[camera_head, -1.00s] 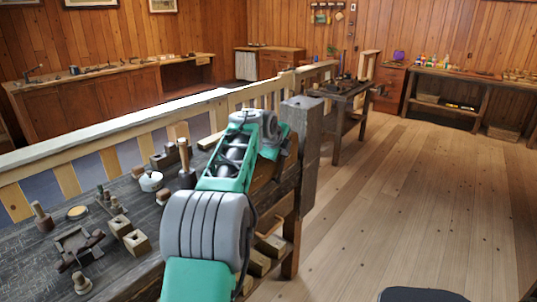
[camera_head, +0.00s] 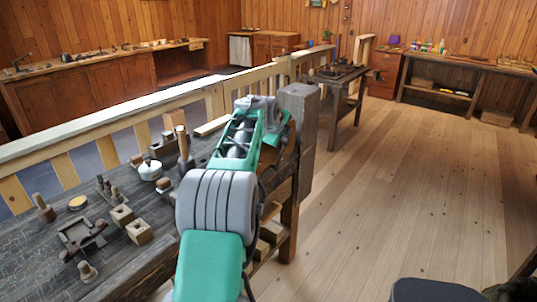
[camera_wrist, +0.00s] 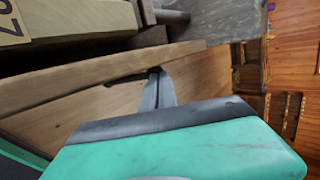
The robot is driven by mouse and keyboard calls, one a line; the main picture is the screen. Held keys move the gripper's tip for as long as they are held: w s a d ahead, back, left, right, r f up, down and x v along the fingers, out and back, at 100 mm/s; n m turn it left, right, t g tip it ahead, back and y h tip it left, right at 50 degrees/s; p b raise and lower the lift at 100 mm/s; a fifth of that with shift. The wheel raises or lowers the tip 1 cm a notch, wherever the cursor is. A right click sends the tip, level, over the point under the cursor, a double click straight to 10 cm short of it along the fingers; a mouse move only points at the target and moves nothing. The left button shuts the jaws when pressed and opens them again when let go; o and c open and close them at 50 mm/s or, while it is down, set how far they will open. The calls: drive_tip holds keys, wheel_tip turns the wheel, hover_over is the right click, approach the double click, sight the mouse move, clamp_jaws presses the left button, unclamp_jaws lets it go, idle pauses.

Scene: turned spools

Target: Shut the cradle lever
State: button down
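A dark wooden cradle-like piece (camera_head: 82,238) lies on the workbench (camera_head: 40,270) at the lower left of the head view. It has short arms and looks small, so I cannot tell which part is its lever or whether that is open. My green and grey arm reaches along the bench to the right of it, and its far end hides my gripper in the head view. In the wrist view a grey finger of my gripper (camera_wrist: 158,90) shows beside wooden boards (camera_wrist: 110,100). I see no thing held, and the gap between the fingers is not clear.
Two wooden blocks (camera_head: 139,232) with holes, a white pot (camera_head: 150,170) and a turned peg (camera_head: 88,271) stand near the cradle. A pale railing (camera_head: 110,122) runs behind the bench. A dark post (camera_head: 297,120) stands beyond my arm.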

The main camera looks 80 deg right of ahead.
drive_tip(key=d+r+b+v, duration=0.1)
drive_tip(key=v, duration=1.3)
drive_tip(key=shift+s, duration=0.2)
